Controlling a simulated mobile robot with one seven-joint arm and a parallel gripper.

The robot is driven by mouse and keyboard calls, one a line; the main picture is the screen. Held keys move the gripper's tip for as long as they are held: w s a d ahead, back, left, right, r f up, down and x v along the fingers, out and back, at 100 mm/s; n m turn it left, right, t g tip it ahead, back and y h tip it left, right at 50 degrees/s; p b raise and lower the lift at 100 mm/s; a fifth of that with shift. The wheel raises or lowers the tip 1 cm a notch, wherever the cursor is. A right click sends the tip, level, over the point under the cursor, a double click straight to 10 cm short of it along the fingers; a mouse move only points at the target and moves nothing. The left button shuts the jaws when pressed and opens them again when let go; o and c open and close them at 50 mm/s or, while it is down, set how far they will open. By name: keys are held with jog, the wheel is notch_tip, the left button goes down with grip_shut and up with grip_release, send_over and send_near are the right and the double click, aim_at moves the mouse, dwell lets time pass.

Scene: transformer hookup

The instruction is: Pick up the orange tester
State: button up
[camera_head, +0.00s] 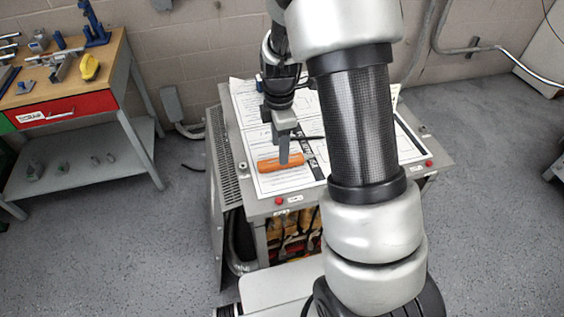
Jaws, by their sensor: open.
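The orange tester (268,165) is a short orange bar lying flat on a white printed sheet. It sits near the front left of the grey transformer cabinet's top (259,208). My gripper (284,160) points down with its fingertips at the right part of the tester in the picture. I cannot tell whether the fingers touch the tester or hang just above it. The gripper is open, and the gap between its fingers does not show from this side. My own arm hides the right middle of the cabinet top.
Red buttons (279,201) sit along the cabinet's front edge, with an open wired compartment (292,235) below. A wooden workbench (100,75) with tools, a yellow item (89,67) and a red drawer (62,109) stands at the left. The grey floor (120,235) between is clear.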

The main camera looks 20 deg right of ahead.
aim_at(290, 161)
jog(key=f, duration=0.5)
jog(key=shift+w+a, duration=0.1)
jog(key=shift+w, duration=0.1)
jog(key=c, duration=1.1)
